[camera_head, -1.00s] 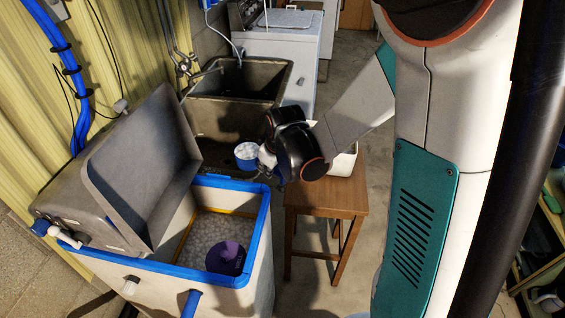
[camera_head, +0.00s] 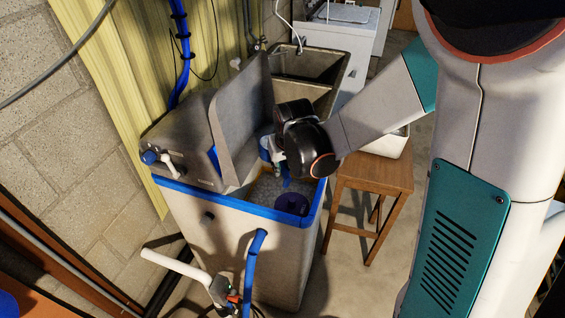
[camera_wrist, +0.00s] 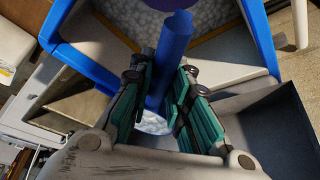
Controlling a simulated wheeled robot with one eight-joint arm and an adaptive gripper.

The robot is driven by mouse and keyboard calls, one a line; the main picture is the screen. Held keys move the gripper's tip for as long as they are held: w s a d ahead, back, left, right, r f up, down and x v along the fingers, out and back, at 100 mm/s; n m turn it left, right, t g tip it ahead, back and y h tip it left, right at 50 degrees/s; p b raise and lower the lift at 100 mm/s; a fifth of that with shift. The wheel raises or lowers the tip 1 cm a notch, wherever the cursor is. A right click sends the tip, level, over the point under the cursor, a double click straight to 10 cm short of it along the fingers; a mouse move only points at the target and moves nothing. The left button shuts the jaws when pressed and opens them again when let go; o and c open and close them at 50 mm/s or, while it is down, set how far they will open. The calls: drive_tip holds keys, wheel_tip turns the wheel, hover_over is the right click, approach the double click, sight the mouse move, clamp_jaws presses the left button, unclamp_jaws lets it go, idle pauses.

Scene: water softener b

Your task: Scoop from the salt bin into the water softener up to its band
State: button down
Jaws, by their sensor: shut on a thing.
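My gripper (camera_head: 284,165) is shut on the upright blue handle of the scoop (camera_wrist: 170,65). The scoop's blue cup shows beside the gripper in the head view (camera_head: 266,148), and white pellets show in it in the wrist view. The scoop is over or near the opening of the water softener (camera_head: 232,207), by its raised grey lid; its exact height is unclear. White pellets (camera_head: 266,188) and a dark purple round cap (camera_head: 292,204) show inside the softener. The band is not clearly visible now. A white bin (camera_head: 390,145), probably the salt bin, stands on a wooden stool, partly hidden by my arm.
The open grey lid (camera_head: 245,115) rises close to my gripper's left. A blue rim (camera_head: 225,204) edges the softener. Blue and white pipes (camera_head: 178,263) stick out in front. A utility sink (camera_head: 315,72) stands behind. The stool (camera_head: 376,178) is to the right.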

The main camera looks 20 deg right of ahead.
drive_tip(key=y, duration=0.2)
drive_tip(key=shift+d+m+y, duration=0.15)
drive_tip(key=shift+m+y, duration=0.15)
drive_tip(key=shift+y, duration=0.1)
drive_tip(key=y, duration=0.2)
drive_tip(key=shift+w+d+r+m+y+b, duration=0.1)
drive_tip(key=shift+d+r+m+y+b, duration=0.2)
drive_tip(key=shift+b, duration=0.05)
drive_tip(key=y, duration=0.1)
drive_tip(key=y+b, duration=0.1)
drive_tip(key=shift+d+r+m+y+b, duration=0.3)
drive_tip(key=shift+y, duration=0.1)
drive_tip(key=y+b, duration=0.2)
drive_tip(key=b, duration=0.1)
drive_tip(key=y+b, duration=0.1)
drive_tip(key=shift+d+f+m, duration=0.25)
drive_tip(key=shift+d+m, duration=0.05)
drive_tip(key=shift+m, duration=0.1)
